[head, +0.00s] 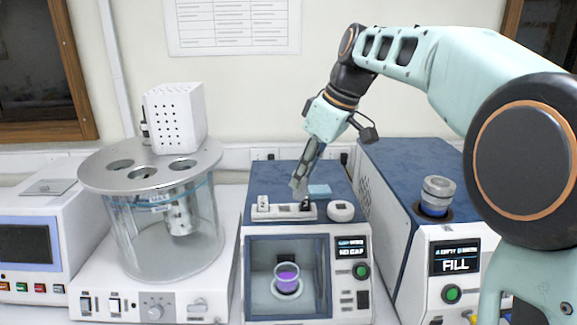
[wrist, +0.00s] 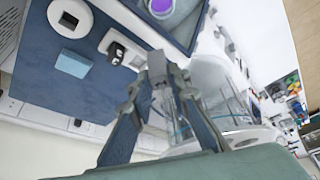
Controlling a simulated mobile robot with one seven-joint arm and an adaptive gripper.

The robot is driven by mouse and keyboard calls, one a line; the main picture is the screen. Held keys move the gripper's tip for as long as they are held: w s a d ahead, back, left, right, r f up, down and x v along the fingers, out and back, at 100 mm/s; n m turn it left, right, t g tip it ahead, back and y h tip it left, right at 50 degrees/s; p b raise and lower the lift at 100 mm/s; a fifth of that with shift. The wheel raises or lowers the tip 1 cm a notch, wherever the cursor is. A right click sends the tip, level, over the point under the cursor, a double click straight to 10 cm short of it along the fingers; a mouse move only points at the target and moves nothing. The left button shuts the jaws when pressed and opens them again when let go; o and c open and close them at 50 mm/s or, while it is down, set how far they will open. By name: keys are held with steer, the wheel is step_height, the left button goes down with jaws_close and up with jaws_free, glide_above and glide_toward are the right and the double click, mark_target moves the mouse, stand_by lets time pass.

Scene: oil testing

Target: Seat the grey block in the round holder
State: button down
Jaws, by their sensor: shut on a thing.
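My gripper (head: 301,172) is above the blue top of the middle machine, fingers pointing down. In the wrist view my gripper (wrist: 156,84) has its fingertips shut on the grey block (wrist: 157,63). The block shows small at the fingertips in the head view (head: 296,187). The round holder (head: 340,210) is a low white disc to the right of my gripper. In the wrist view the round holder (wrist: 70,17) shows a squarish recess, which looks empty. The block is apart from the holder.
A white rack (head: 285,213) below my gripper holds a white block (head: 263,203) and a black block (head: 306,204); a slot beside the black one looks empty. A light blue pad (head: 319,190) lies behind. A glass bath (head: 155,235) stands left, another machine (head: 400,200) right.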

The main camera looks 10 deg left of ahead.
steer(key=shift+w+d+f+m+t+h+p, duration=0.2)
steer(key=shift+w+d+f+m+t+h, duration=0.35)
steer(key=shift+w+d+f+m, duration=1.05)
steer(key=shift+w+d+f+m+t+h+p, duration=0.2)
steer(key=shift+w+d+f+m+t+h, duration=0.3)
steer(key=shift+w+d+f+m, duration=1.1)
steer(key=shift+w+d+f+m+t+h+p, duration=0.2)
steer(key=shift+w+d+f+m+t+h, duration=0.3)
steer(key=shift+w+d+m, duration=1.25)
steer(key=shift+w+a+f+m, duration=0.1)
steer(key=shift+w+a+m, duration=0.1)
steer(key=shift+a+m, duration=0.55)
steer(key=shift+d+f+b, duration=0.15)
steer(key=shift+f+b, duration=0.2)
steer(key=shift+f, duration=0.25)
steer(key=shift+f, duration=0.15)
steer(key=shift+f+b, duration=0.45)
steer(key=shift+f, duration=0.1)
steer(key=c, duration=1.7)
jaws_free()
steer(key=shift+c, duration=0.2)
steer(key=shift+r, duration=0.1)
